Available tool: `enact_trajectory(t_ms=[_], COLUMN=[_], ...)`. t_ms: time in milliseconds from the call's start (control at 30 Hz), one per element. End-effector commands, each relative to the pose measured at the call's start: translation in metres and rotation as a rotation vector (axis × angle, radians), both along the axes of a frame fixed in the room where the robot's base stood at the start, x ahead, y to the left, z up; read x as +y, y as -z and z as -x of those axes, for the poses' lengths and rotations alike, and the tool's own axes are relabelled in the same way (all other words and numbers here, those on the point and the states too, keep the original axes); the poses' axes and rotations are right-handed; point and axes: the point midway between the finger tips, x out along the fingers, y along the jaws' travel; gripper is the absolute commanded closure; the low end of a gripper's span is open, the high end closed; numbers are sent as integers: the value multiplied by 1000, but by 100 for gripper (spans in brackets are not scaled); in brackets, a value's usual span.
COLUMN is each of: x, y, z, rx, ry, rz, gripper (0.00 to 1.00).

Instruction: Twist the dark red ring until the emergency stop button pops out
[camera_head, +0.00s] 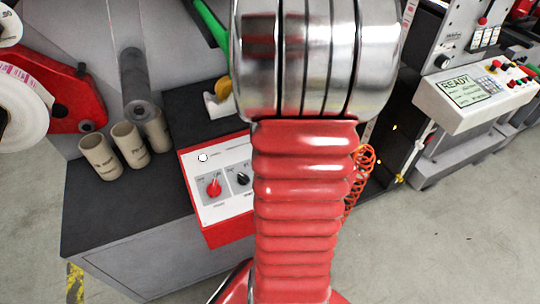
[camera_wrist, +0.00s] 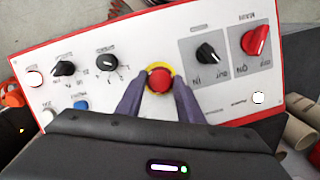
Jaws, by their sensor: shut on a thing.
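In the wrist view, the red emergency stop button (camera_wrist: 159,80) sits on the white control panel (camera_wrist: 205,20), with a yellow surround (camera_wrist: 158,65) behind it. My gripper (camera_wrist: 159,84) is shut on the button, one dark finger on each side of its rim. A darker red ring cannot be told apart clearly at this size. Whether the button is pressed in or out cannot be told. In the head view, my arm hides the button and my gripper; only the left part of the panel (camera_head: 236,203) shows.
On the panel, a red main switch (camera_wrist: 255,40) and a black knob (camera_wrist: 208,54) are right of the button. More black knobs (camera_wrist: 107,63) and a blue button (camera_wrist: 81,105) are at left. Cardboard cores (camera_head: 100,157) stand on the dark bench top (camera_head: 95,215).

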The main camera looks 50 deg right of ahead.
Motion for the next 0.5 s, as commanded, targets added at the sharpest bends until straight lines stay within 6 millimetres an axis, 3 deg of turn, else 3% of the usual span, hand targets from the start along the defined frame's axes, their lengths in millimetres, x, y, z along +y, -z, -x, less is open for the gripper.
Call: enact_trajectory(t_ms=[500], x=[-2], y=[0], z=[2], rx=[-42], ry=[293], rz=[-70], gripper=[89])
